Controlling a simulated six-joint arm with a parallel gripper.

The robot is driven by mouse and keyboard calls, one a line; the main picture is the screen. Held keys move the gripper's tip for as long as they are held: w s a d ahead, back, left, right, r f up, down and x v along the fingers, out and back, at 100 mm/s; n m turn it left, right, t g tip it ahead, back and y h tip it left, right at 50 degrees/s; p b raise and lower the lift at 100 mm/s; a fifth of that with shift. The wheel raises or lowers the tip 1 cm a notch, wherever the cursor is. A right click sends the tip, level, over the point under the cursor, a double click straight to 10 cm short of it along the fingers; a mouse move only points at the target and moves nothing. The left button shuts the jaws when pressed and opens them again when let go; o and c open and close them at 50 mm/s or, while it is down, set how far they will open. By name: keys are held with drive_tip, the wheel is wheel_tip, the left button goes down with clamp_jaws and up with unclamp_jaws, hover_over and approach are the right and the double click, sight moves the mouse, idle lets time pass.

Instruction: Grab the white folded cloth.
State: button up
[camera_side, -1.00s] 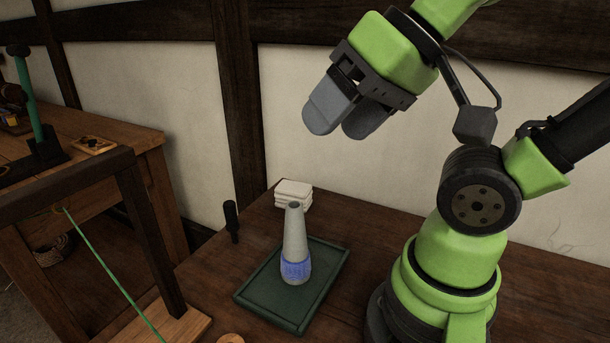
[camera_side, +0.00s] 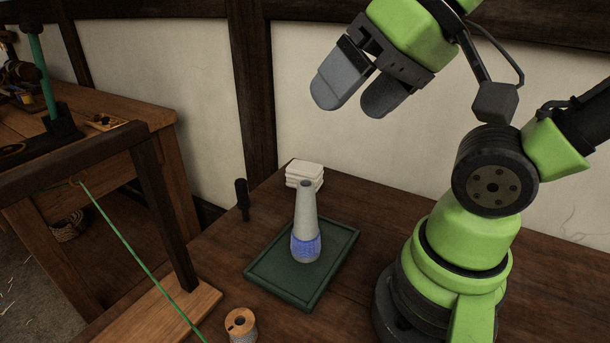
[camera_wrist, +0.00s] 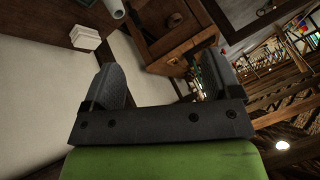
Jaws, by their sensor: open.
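The white folded cloth (camera_side: 305,174) is a small stack of layers lying on the wooden table, behind the green tray and near the back edge by the wall. In the wrist view the cloth (camera_wrist: 86,37) is at the upper left, beyond one fingertip. My gripper (camera_side: 361,102) is open and empty, high above the table and to the right of the cloth, well apart from it. In the wrist view the two fingers of my gripper (camera_wrist: 160,85) are spread with nothing between them.
A grey cone with a blue band (camera_side: 305,225) stands upright on the dark green tray (camera_side: 283,283), in front of the cloth. A dark upright tool (camera_side: 242,200) is to the left of the cloth. A spool (camera_side: 240,325) sits at the front.

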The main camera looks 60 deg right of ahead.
drive_tip(key=n+g+h, duration=0.2)
drive_tip(key=n+g, duration=0.3)
drive_tip(key=g, duration=0.2)
hover_over(310, 167)
drive_tip(key=f, duration=2)
drive_tip(key=shift+s+a+f, duration=0.1)
drive_tip(key=shift+a+f, duration=0.15)
drive_tip(key=shift+f, duration=0.05)
drive_tip(key=shift+n, duration=0.3)
wheel_tip(310, 167, down, 5)
drive_tip(key=shift+d+r, duration=0.1)
drive_tip(key=shift+r, duration=0.1)
wheel_tip(310, 167, down, 6)
drive_tip(key=shift+d+r, duration=0.15)
